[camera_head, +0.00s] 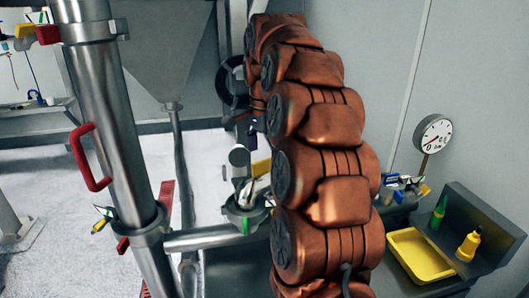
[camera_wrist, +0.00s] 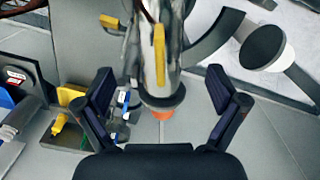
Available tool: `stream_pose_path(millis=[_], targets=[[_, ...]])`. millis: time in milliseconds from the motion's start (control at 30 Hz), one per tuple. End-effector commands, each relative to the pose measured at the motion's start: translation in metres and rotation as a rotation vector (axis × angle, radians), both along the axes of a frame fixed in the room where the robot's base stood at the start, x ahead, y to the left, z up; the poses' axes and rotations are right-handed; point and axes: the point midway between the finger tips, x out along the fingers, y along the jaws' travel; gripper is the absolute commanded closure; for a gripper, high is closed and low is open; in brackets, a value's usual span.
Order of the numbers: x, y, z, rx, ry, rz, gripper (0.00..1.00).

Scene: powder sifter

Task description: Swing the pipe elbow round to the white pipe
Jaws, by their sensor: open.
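In the wrist view, my gripper (camera_wrist: 160,82) is open, its dark fingers spread wide to either side of a shiny metal pipe piece (camera_wrist: 165,80). This piece has a yellow handle, a dark collar and an orange end; it appears to be the pipe elbow, but its bend is not clear. I cannot tell whether a finger touches it. To the right a pale pipe (camera_wrist: 292,72) with a dark round mouth is likely the white pipe, apart from the metal piece. In the head view my copper-coloured arm covers the middle, and I cannot make out my fingertips there.
A thick steel pipe (camera_head: 110,120) with a red handle (camera_head: 88,158) stands at the left. A grey hopper (camera_head: 165,50) is behind. A yellow tray (camera_head: 422,254), a yellow bottle (camera_head: 468,246) and a round gauge (camera_head: 433,134) are at the right. Pale floor shows at left.

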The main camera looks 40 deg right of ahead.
Motion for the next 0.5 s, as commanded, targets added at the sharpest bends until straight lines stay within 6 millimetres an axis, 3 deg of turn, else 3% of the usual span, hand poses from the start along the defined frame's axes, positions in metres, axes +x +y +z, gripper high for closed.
stream_pose_path(millis=[500], targets=[[-0.001,0.0,-0.037,0.001,0.004,-0.003,0.05]])
